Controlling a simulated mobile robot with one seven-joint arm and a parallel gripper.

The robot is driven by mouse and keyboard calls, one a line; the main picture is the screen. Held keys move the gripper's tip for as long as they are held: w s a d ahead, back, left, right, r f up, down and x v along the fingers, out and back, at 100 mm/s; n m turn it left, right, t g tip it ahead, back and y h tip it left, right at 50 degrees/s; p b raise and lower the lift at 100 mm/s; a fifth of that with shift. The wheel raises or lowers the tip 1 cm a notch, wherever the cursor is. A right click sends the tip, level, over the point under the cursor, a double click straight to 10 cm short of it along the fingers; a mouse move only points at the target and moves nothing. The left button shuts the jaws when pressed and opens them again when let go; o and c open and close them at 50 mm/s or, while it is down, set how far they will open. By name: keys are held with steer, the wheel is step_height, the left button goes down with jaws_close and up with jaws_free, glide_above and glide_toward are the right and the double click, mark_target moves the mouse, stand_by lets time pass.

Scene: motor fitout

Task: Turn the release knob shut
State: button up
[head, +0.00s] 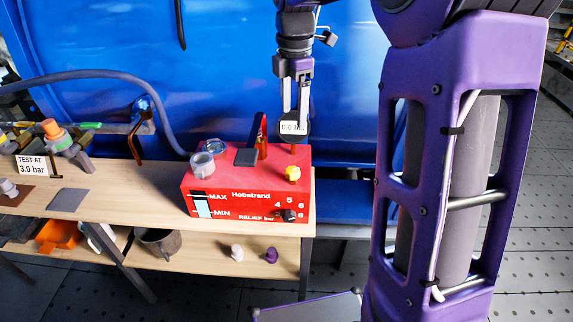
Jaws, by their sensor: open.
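The red pump box (215,180) marked Hobstrand stands at the right end of the bench. A yellow knob (292,173) sits on its right part; it looks like the release knob, though no label on it is readable. A small black relief dial (289,215) marked in bar is on the front face, lower right. My gripper (295,108) points down above the back right of the box. Its two fingers are apart with nothing seen held. It is above and behind the yellow knob, clear of it. The knob's turn position cannot be read.
A round gauge (293,127) reading 0.0 bar stands behind the box, just below my fingers. A blue tank (230,60) closes off the back. A hose (110,75) runs at left.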

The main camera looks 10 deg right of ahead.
mark_target(293, 170)
step_height(293, 170, down, 17)
steer(key=b, duration=0.3)
steer(key=shift+r, duration=0.1)
jaws_close()
stand_by(0.4)
